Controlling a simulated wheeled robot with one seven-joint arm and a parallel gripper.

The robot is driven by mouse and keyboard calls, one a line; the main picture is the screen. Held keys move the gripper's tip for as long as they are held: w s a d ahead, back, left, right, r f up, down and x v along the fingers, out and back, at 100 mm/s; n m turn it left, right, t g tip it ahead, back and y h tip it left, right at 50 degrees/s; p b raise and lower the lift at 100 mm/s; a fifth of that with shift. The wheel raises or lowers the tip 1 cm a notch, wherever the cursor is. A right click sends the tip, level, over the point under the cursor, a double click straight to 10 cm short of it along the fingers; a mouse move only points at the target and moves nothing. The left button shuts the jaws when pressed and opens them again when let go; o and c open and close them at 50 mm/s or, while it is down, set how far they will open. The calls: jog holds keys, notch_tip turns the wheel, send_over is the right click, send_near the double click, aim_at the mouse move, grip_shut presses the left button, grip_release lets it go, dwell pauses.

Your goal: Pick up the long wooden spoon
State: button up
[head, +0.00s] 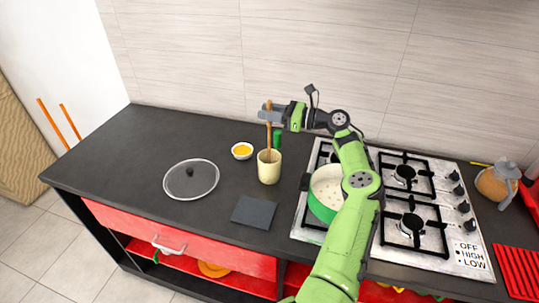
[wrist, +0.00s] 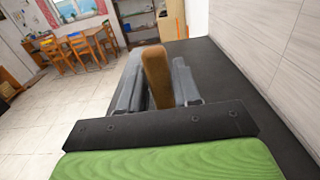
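The long wooden spoon (head: 268,126) stands upright in a cream cup (head: 269,167) on the dark counter, its handle rising above the rim. Its lower end is hidden inside the cup. My gripper (head: 273,115) reaches in from the right at the upper part of the handle, above the cup. In the wrist view the brown spoon handle (wrist: 157,76) lies between the two grey fingers of my gripper (wrist: 158,82). The fingers appear close against it on both sides, so my gripper looks shut on the spoon.
A green pot (head: 325,192) stands on the gas stove (head: 440,245) beside my arm. A glass lid (head: 191,180), a small bowl with yellow contents (head: 242,151) and a dark square pad (head: 254,212) lie around the cup. A green object (head: 277,140) is behind it. The counter's left end is clear.

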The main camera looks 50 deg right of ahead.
grip_shut()
